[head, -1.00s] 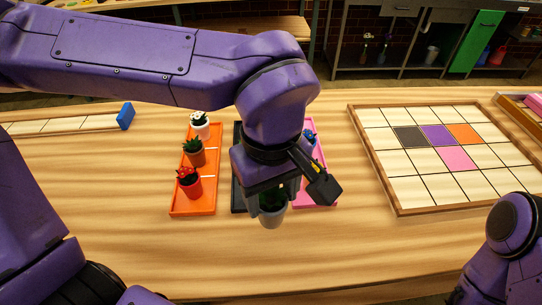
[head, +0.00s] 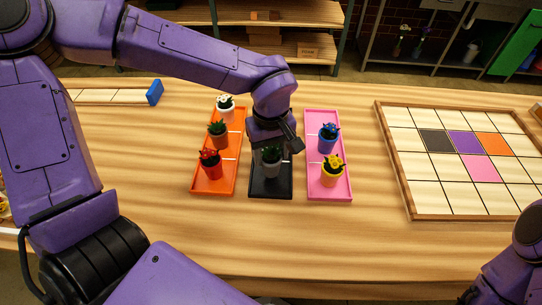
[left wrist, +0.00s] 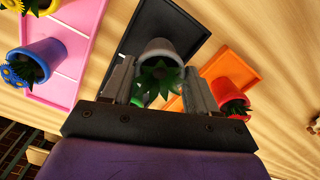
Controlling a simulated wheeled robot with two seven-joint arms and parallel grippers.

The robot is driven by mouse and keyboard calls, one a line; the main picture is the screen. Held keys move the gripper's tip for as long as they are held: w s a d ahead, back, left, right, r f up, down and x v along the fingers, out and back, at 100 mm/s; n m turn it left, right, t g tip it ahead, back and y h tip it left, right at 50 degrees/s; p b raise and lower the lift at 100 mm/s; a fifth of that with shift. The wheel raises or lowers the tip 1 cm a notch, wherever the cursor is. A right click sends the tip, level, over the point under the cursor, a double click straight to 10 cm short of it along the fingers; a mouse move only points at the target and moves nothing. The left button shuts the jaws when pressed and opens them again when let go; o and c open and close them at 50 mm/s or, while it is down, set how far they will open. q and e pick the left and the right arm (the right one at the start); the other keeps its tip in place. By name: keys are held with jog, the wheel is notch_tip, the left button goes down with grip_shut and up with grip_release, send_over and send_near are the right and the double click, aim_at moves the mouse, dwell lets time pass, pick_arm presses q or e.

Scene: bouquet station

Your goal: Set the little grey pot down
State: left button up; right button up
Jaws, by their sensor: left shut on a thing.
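My left gripper (head: 270,153) reaches down from above and is shut on the pot. In the left wrist view, the grey pot (left wrist: 160,47) sits between the two fingers of the gripper (left wrist: 160,85), with the black tray (left wrist: 165,22) behind it. I cannot tell whether the pot's base touches the tray. My right gripper is out of view.
The orange tray (head: 205,189) at left holds red, brown and white pots. The pink tray (head: 321,117) at right holds blue and yellow pots. Both stand close beside the black tray. A framed tile board (head: 415,185) lies further right. The table front is clear.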

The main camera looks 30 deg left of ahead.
pick_arm(q)
jog(key=shift+s+f, duration=0.15)
jog(key=shift+f, duration=0.7)
jog(key=shift+w+f, duration=0.3)
jog(key=shift+f, duration=0.05)
jog(key=shift+s, duration=0.1)
jog(key=shift+s, duration=0.1)
jog(key=o, duration=1.3)
jog(key=shift+f, duration=0.15)
notch_tip(320, 180, up, 12)
jog(key=shift+r+p, duration=0.25)
jog(key=shift+p, duration=0.05)
